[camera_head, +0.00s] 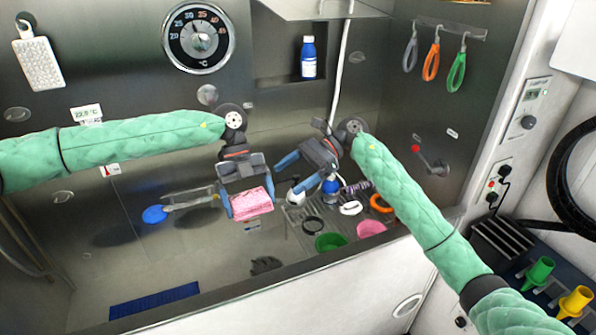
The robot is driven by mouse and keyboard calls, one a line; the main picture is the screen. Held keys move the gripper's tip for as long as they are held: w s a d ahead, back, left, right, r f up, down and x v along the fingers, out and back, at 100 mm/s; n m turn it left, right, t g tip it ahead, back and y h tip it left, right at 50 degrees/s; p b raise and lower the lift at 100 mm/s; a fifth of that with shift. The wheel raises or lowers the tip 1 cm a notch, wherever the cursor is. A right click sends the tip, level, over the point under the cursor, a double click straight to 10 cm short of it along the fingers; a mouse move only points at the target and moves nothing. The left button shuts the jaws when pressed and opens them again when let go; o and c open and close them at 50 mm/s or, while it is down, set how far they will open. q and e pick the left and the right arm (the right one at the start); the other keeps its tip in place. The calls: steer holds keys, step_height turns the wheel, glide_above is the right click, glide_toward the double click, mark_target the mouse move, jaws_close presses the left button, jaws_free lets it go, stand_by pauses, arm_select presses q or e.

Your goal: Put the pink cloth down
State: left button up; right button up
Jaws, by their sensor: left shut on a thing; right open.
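My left gripper (250,205) hangs over the grey tub. It is shut on the pink cloth (252,203), which shows as a folded block between its two blue fingers. The cloth looks held above the tub floor, with nothing seen touching it from below. My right gripper (283,175) is to the right and a little higher, above the left end of the slatted rack. It is open, with its blue fingers pointing left and down. A white-topped bottle stands close to it, partly hidden.
A blue brush (155,214) is left of the cloth. A blue mat (154,300) lies front left. The tub floor (215,265) between is mostly clear.

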mark_target(259, 198)
steer(key=x, duration=1)
steer(key=shift+s+a, duration=0.15)
steer(key=shift+a, duration=0.05)
steer(key=c, duration=1.1)
arm_select(q)
steer(key=o, duration=0.7)
arm_select(e)
steer(key=shift+o, duration=0.2)
arm_select(q)
steer(key=shift+r, duration=0.1)
